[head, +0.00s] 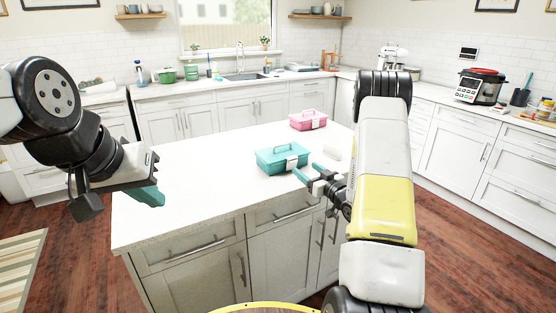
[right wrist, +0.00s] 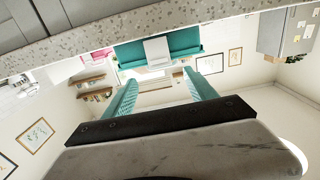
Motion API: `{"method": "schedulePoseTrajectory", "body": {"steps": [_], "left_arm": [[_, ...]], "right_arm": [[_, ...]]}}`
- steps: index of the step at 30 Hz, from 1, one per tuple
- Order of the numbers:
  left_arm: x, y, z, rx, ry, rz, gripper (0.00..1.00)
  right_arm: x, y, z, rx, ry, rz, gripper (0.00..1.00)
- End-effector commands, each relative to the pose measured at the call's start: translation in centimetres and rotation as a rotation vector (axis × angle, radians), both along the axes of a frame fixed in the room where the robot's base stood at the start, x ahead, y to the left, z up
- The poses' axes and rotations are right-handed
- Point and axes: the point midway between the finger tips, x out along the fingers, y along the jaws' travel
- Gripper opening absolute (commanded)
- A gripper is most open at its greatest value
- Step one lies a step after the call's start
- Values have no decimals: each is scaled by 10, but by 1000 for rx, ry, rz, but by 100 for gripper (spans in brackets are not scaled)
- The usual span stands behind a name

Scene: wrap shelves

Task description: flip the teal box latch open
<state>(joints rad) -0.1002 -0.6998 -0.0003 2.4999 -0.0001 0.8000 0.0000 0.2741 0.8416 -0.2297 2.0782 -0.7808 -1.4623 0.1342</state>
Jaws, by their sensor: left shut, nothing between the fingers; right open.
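The teal box (head: 276,158) stands on the white island top, with a handle on its lid, which looks shut. Its pale latch (head: 292,163) lies on the front face. In the right wrist view the teal box (right wrist: 128,54) and its latch (right wrist: 157,50) show upside down, beyond the fingers. My right gripper (head: 304,173) is open and empty just in front of the box, near the latch. Its teal fingers (right wrist: 163,84) appear spread on either side of the latch and short of it. My left gripper (head: 152,197) is shut and empty by the island's left edge, far from the box.
A pink box (head: 308,120) stands farther back on the island. A small white object (head: 332,148) sits right of the teal box, partly behind my right arm. The island's left part (head: 200,190) is clear. Counters with a sink (head: 245,76) and a cooker (head: 479,87) line the walls.

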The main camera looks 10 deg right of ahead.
Motion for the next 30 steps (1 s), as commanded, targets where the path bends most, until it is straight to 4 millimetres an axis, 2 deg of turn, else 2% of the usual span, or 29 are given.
{"method": "schedulePoseTrajectory", "body": {"steps": [5, 15, 20, 27, 30], "left_arm": [[0, 0, 0, 0, 0, 0, 0], [0, 0, 0, 0, 0, 0, 0], [0, 0, 0, 0, 0, 0, 0], [0, 0, 0, 0, 0, 0, 0], [0, 0, 0, 0, 0, 0, 0]], "right_arm": [[16, 5, 1, 4, -8, 4, 65], [63, 23, 1, 2, -6, 4, 65], [72, 26, 1, 4, -5, 3, 65], [72, 26, 1, 4, -5, 2, 65], [72, 26, 1, 4, -5, 2, 46]]}}
